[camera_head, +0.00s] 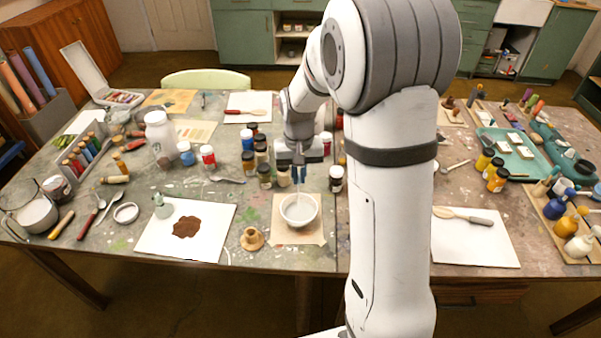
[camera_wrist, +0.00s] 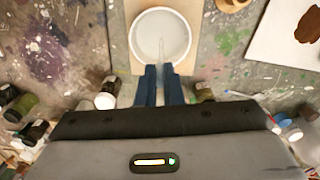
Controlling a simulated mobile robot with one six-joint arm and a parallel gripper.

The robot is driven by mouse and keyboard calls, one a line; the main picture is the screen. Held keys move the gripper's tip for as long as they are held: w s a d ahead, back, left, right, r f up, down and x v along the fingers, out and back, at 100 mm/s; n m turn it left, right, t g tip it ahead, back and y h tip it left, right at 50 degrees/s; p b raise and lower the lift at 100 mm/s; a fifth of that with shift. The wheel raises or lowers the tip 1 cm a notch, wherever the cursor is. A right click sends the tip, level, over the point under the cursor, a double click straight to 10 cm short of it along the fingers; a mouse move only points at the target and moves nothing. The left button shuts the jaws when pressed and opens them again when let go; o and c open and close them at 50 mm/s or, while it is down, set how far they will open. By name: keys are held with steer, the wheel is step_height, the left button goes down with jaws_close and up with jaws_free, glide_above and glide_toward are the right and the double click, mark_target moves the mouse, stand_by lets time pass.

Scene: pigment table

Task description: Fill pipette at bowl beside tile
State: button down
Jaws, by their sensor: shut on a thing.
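A white bowl (camera_head: 299,222) stands on a tan square mat (camera_head: 280,238) near the front edge of the table. It also shows at the top of the wrist view (camera_wrist: 135,38). The white tile (camera_head: 215,240) with a brown pigment pile (camera_head: 187,227) lies to the left of the bowl in the head view. My gripper (camera_head: 299,177) is above the bowl's far side. In the wrist view its blue fingers (camera_wrist: 161,72) are shut on a thin translucent pipette (camera_wrist: 161,48). The pipette points down over the bowl. I cannot tell whether its tip touches liquid.
A small wooden holder (camera_head: 252,238) stands between tile and bowl. Several paint jars (camera_head: 248,161) crowd the table behind the bowl, with a dark-lidded jar (camera_head: 336,179) close to its right.

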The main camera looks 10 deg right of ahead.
steer(key=shift+f+b, duration=0.85)
steer(key=shift+f, duration=0.5)
steer(key=c, duration=2)
jaws_free()
steer(key=shift+r, duration=0.2)
steer(key=shift+r+p, duration=3.5)
steer(key=shift+r, duration=1.3)
